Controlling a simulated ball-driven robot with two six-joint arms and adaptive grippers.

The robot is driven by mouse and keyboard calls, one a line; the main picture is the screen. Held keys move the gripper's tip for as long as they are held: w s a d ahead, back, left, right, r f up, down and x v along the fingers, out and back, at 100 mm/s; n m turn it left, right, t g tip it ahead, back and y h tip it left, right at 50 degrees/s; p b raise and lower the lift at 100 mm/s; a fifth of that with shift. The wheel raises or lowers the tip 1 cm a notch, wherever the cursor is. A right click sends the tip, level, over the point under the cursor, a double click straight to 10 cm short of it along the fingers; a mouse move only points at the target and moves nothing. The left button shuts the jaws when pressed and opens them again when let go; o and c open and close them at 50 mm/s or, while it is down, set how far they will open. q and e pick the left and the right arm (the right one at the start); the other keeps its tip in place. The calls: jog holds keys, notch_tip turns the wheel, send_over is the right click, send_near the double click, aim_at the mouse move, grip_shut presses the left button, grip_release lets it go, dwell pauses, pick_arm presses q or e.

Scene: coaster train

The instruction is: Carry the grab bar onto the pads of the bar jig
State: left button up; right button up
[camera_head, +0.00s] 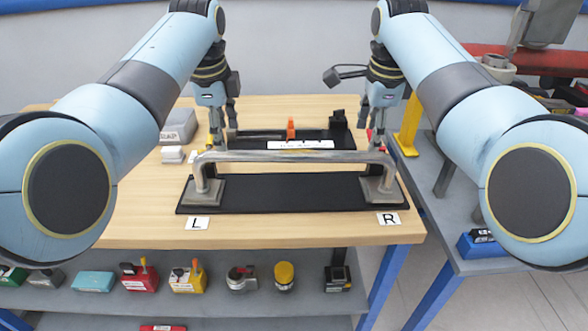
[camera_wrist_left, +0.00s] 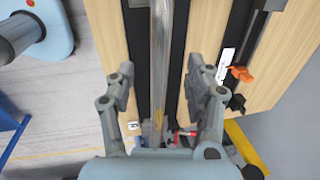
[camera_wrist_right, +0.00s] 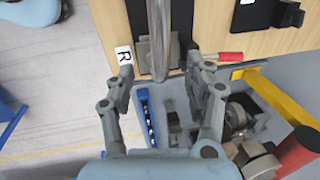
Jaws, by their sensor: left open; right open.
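The grab bar (camera_head: 290,156) is a long metallic tube with a bent leg and grey foot at each end. It stands over a long black board (camera_head: 285,208) with cards L and R before it. Behind is a black fixture (camera_head: 260,136) with an orange lever and white label; I cannot tell which one is the bar jig. My left gripper (camera_head: 222,130) and right gripper (camera_head: 377,132) are open near the bar's two ends. In the left wrist view the bar (camera_wrist_left: 161,50) runs between the open fingers; likewise the bar (camera_wrist_right: 158,35) in the right wrist view. Neither grips it.
A grey box (camera_head: 178,126) and white blocks (camera_head: 173,155) lie at the table's left. A red-handled tool (camera_wrist_right: 230,56) lies near the right edge. A yellow bracket (camera_head: 409,125) stands right of it. A lower shelf (camera_head: 220,300) in front holds several small items.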

aim_at(229, 152)
pick_arm(q)
jog(key=f, duration=0.2)
jog(key=w+f, duration=0.1)
jog(key=f, duration=0.5)
jog(key=shift+w, duration=0.35)
pick_arm(e)
jog(key=f, duration=0.2)
jog(key=w+f, duration=0.1)
jog(key=f, duration=0.5)
jog(key=shift+w, duration=0.35)
pick_arm(q)
jog(key=c, duration=1.1)
pick_arm(e)
jog(key=c, duration=1.1)
jog(key=shift+w, duration=0.1)
